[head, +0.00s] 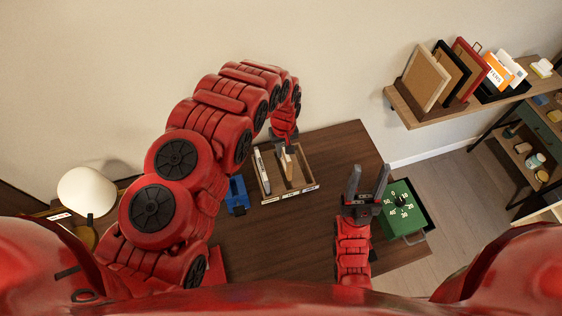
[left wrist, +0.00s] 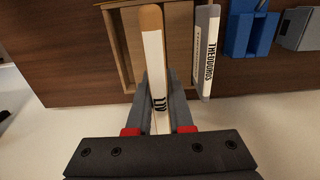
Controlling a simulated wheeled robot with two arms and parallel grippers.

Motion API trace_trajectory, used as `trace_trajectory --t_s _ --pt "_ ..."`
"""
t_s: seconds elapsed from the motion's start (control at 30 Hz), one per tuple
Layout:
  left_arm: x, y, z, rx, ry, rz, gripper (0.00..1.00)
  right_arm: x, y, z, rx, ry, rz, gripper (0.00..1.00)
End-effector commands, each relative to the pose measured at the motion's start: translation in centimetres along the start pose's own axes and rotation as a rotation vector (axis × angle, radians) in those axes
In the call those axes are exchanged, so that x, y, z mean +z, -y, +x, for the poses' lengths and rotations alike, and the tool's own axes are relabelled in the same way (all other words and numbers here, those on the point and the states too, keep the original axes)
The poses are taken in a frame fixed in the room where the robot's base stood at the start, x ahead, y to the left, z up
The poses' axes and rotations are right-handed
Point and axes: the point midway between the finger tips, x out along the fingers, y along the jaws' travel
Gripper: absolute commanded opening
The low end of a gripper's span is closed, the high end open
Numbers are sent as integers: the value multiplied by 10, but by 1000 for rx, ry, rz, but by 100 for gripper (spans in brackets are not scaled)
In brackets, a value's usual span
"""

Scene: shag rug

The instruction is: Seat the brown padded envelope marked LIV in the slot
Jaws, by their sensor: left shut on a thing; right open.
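The brown padded envelope (left wrist: 152,20) has a white strip marked LIV. My left gripper (left wrist: 158,100) is shut on it, with a finger on each side. In the head view the left gripper (head: 287,147) is over the back of the wooden sorter (head: 306,155), and the envelope (head: 289,165) stands on edge at the sorter's compartments. I cannot tell how deep it sits. A white item marked THEODOROS (left wrist: 207,50) stands to the right of the envelope in the wrist view. My right gripper (head: 367,188) is open and empty, near the desk's right side.
A blue object (head: 237,195) stands left of the sorter. A green box with a numbered dial (head: 402,212) is at the desk's right edge, close to my right gripper. A lamp (head: 86,192) is at the left. A shelf (head: 415,112) holds frames at upper right. The desk's middle front is bare.

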Motion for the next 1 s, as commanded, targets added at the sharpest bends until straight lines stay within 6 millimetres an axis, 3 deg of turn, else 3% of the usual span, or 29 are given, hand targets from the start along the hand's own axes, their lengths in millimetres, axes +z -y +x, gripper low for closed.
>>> trace_trajectory --t_s 0.13,0.53,0.93,0.97,1.0 --pt "1 0 35 -1 2 0 0 2 1 -14 0 0 0 50" --pt "0 0 89 0 0 1 0 7 2 -39 0 0 0 50" --pt "-1 0 94 0 0 1 0 7 2 -41 0 0 0 50" --pt "-1 0 93 0 0 1 23 7 2 -40 0 0 0 50" --pt "-1 0 92 0 0 1 30 7 2 -40 0 0 0 50"
